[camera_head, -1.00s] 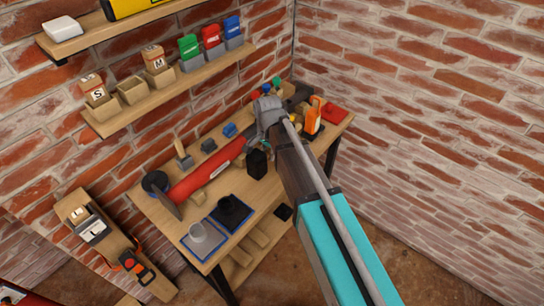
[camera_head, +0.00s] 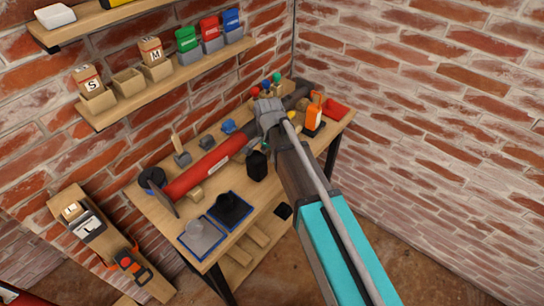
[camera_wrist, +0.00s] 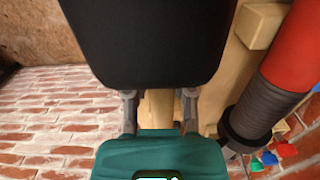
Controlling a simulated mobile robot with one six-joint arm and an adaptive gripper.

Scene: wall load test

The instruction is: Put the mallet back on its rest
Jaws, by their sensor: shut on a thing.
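The mallet, with a black block head (camera_wrist: 150,40) and a pale wooden handle (camera_wrist: 158,108), is in my gripper (camera_wrist: 160,98). The fingers are shut on the handle, one on each side, just below the head. In the head view the black head (camera_head: 257,165) shows over the bench, in front of the red tube. My arm hides most of the handle there. A small pale wooden block (camera_head: 196,194) sits on the bench left of the mallet; I cannot tell if it is part of the rest.
The bench (camera_head: 211,264) holds a long red tube (camera_head: 205,167), two blue-edged mats (camera_head: 184,239) with dark and grey items, and an orange bottle (camera_head: 314,117). A shelf (camera_head: 110,118) with bins hangs above. Brick walls close the back and right.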

